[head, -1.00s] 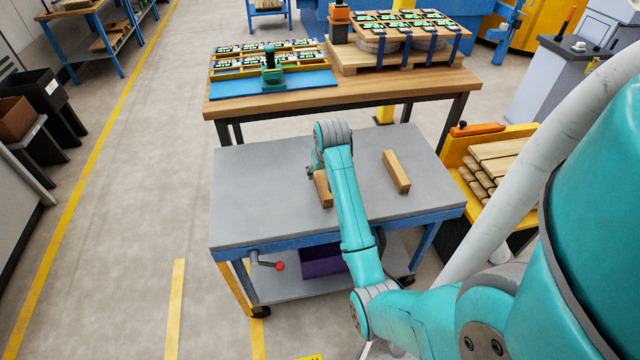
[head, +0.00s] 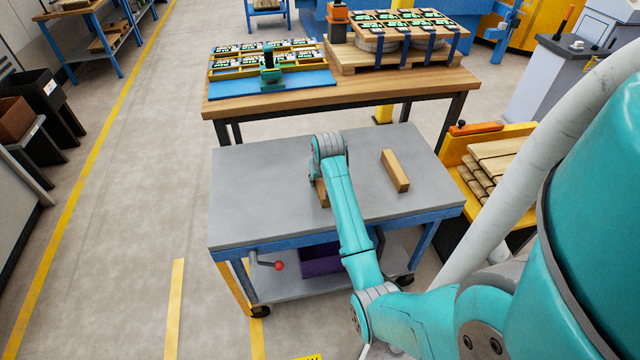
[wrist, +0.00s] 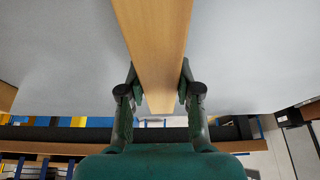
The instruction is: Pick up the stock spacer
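Two wooden blocks lie on the grey top of the cart; I cannot tell by look which one is named the stock spacer. The left block (head: 322,194) is mostly hidden by my arm in the head view. My gripper (wrist: 159,83) is down at this block, one finger on each side. In the wrist view the left block (wrist: 157,40) runs lengthwise between the fingers, whose pads are at or very near its sides. I cannot tell whether they press on it. The right block (head: 395,170) lies apart on the cart.
The grey cart top (head: 260,200) is clear around the blocks. A wooden bench (head: 300,105) behind it carries a blue-edged tray (head: 240,88) and a strapped pallet (head: 365,60). A yellow bin (head: 460,152) with planks stands at the right.

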